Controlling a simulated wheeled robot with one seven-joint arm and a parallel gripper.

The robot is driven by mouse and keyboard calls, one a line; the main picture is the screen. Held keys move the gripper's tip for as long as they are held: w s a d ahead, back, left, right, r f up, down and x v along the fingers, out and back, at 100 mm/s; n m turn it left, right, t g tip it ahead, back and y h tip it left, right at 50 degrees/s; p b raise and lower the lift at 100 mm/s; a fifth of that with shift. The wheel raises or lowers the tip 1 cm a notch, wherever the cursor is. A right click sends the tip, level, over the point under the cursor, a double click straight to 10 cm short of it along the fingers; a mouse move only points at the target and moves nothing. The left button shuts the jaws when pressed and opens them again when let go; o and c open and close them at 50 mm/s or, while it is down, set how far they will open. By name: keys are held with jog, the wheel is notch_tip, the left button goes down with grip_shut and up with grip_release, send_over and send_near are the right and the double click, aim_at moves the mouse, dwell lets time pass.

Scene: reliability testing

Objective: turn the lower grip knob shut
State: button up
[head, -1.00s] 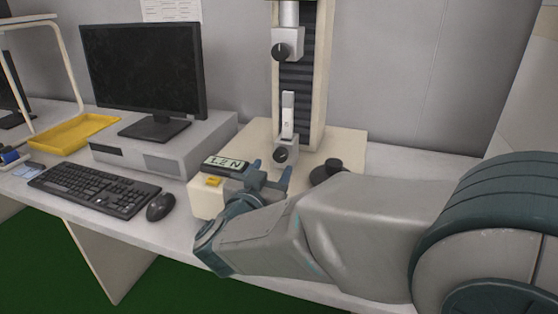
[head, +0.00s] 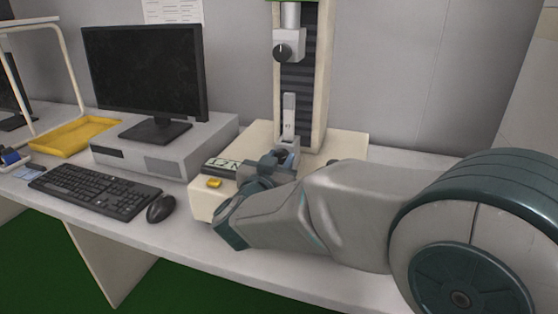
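The test machine has a tall cream column (head: 317,80) on a cream base (head: 345,147). Its upper grip (head: 291,44) carries a dark round knob (head: 281,52). The lower grip holds a pale upright specimen (head: 289,115). My gripper (head: 280,160) is right in front of the lower grip, its fingers at the height of the lower knob. The lower knob is mostly or wholly hidden behind the fingers. I cannot tell whether they touch it or have closed on it.
A small display (head: 222,165) and a yellow button (head: 214,183) are on the base's left front, close to my wrist. A mouse (head: 161,208), keyboard (head: 95,190) and monitor (head: 146,78) stand to the left.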

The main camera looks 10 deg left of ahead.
jog(key=m+b, duration=0.2)
jog(key=m, duration=0.1)
jog(key=shift+f, duration=0.2)
jog(key=shift+r+m+b, duration=0.2)
jog(key=shift+m+b, duration=0.25)
jog(key=shift+m, duration=0.35)
jog(key=o, duration=1)
jog(key=shift+s, duration=0.15)
jog(key=s, duration=0.4)
jog(key=s+a+p, duration=0.1)
jog(key=s, duration=0.4)
jog(key=s+a+p, duration=0.1)
jog(key=s, duration=0.3)
jog(key=shift+s, duration=0.25)
